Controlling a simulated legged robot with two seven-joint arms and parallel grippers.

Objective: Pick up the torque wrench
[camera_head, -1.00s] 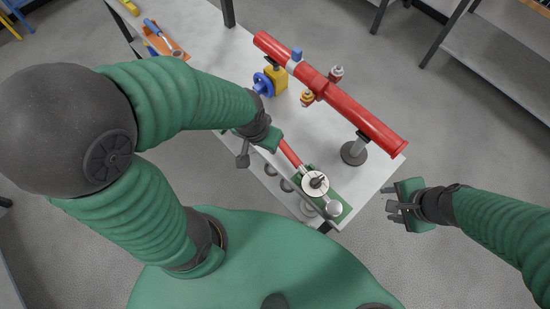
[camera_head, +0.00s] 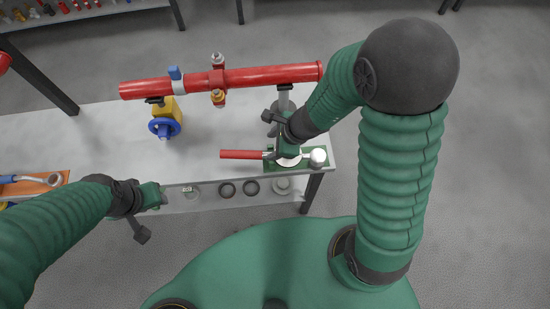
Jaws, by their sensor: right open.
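The torque wrench has a red handle (camera_head: 240,154), with a white round dial (camera_head: 288,160) and a silver end (camera_head: 318,157). It lies on a green mat at the front right of the table. My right gripper (camera_head: 280,150) is open, over the wrench around its dial end, and covers part of it. I cannot tell whether it touches the wrench. My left gripper (camera_head: 153,196) is at the table's front edge, left of the red handle and away from it. Its jaw gap does not show clearly.
A red pipe (camera_head: 268,76) on stands spans the back of the white table (camera_head: 203,146). A yellow valve with a blue wheel (camera_head: 164,128) hangs by its left part. An orange tray (camera_head: 34,184) with a blue-handled tool is at left. Several rings (camera_head: 227,190) lie below the front edge.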

